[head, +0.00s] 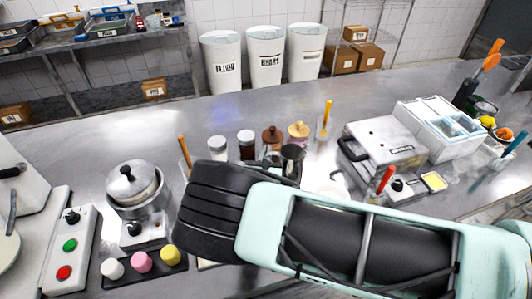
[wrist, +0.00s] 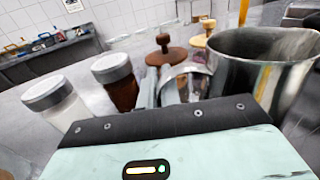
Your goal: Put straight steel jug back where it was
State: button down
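The straight steel jug (wrist: 262,70) is upright and large at the right of the wrist view, its open rim facing up. In the head view the jug (head: 292,160) shows dark just beyond my wrist, its lower part hidden by my arm. My gripper (wrist: 172,88) is at the jug's handle side, its fingers close together on the curved handle. The fingers are mostly hidden in the head view. Whether the jug's base touches the counter is hidden.
Two lidded jars, one white (head: 217,147) and one dark (head: 246,144), stand left of the jug, with brown (head: 272,137) and tan (head: 298,134) knobbed items behind. A pot (head: 135,185) is at left, a press (head: 385,145) at right. The counter behind (head: 250,105) is clear.

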jog(key=c, duration=1.6)
grip_release()
jog(key=b+v, duration=0.3)
jog(key=v, duration=0.7)
jog(key=shift+s+a, duration=0.15)
jog(key=shift+s, duration=0.2)
jog(key=shift+s+a+b, duration=0.1)
jog(key=shift+s+b, duration=0.25)
jog(key=shift+s, duration=0.25)
jog(key=s+d+r+m+g+h, duration=0.1)
jog(key=d+m+g, duration=0.1)
jog(key=s+d+r+m+g+h, duration=0.1)
jog(key=d+m+g+h, duration=0.1)
jog(key=d+m, duration=0.1)
jog(key=d+r+m+g+h, duration=0.1)
jog(key=d+m+g+h, duration=0.1)
jog(key=d+m, duration=0.1)
jog(key=shift+s+d+r, duration=0.1)
jog(key=shift+s+r, duration=0.15)
jog(key=shift+s, duration=0.15)
jog(key=s+d+r+m+g+y, duration=0.3)
jog(key=s+r+m+g+y, duration=0.6)
jog(key=s+r+m, duration=0.9)
jog(key=s+g, duration=0.2)
jog(key=s, duration=0.1)
jog(key=shift+g+y, duration=0.3)
